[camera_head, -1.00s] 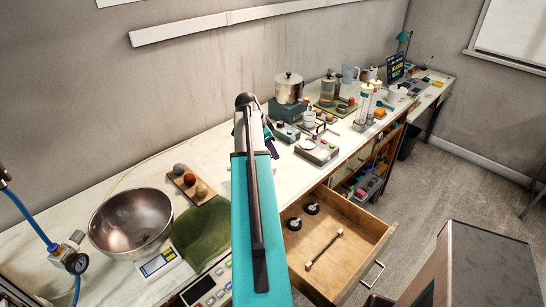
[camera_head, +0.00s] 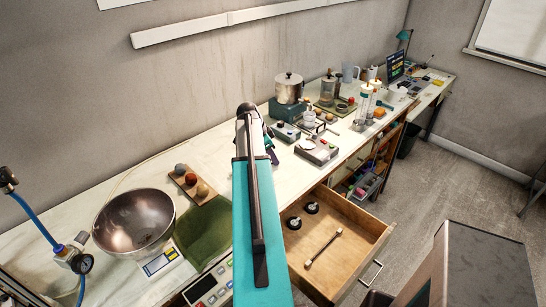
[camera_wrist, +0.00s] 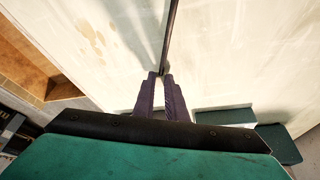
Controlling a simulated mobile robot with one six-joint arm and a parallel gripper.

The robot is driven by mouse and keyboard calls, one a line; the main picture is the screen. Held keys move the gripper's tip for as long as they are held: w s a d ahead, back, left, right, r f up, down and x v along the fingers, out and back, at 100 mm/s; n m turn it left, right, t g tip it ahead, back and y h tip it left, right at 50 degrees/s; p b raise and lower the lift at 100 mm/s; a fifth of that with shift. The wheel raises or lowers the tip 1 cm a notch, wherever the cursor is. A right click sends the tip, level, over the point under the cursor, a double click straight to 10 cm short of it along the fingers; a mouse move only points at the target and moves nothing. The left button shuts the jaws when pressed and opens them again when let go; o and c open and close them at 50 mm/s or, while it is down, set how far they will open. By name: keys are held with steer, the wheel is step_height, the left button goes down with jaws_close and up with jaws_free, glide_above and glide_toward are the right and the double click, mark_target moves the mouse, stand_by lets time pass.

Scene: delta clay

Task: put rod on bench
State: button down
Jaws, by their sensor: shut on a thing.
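My gripper (camera_wrist: 161,76) shows in the wrist view with its two purple fingers close together. It is shut on a thin dark rod (camera_wrist: 172,35), which runs from the fingertips to the top edge of that view. The pale bench (camera_wrist: 235,60) lies behind the rod; I cannot tell whether the rod touches it. In the head view the bench (camera_head: 222,150) runs along the wall. There my arm hides the fingertips and the held rod.
An open wooden drawer (camera_head: 352,232) below the bench holds a short bar with pale ends (camera_head: 323,249) and two dark round pieces. A steel bowl (camera_head: 134,222), a green cloth (camera_head: 207,232) and a board of balls stand left. Instruments and a metal pot (camera_head: 289,88) stand right.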

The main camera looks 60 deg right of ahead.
steer(key=shift+f, duration=0.25)
steer(key=c, duration=1.8)
jaws_free()
steer(key=shift+r, duration=0.25)
steer(key=b+v, duration=0.3)
steer(key=v, duration=0.8)
steer(key=shift+w+a+r, duration=0.15)
steer(key=shift+w+r, duration=0.05)
steer(key=shift+r, duration=0.15)
steer(key=shift+s, duration=0.1)
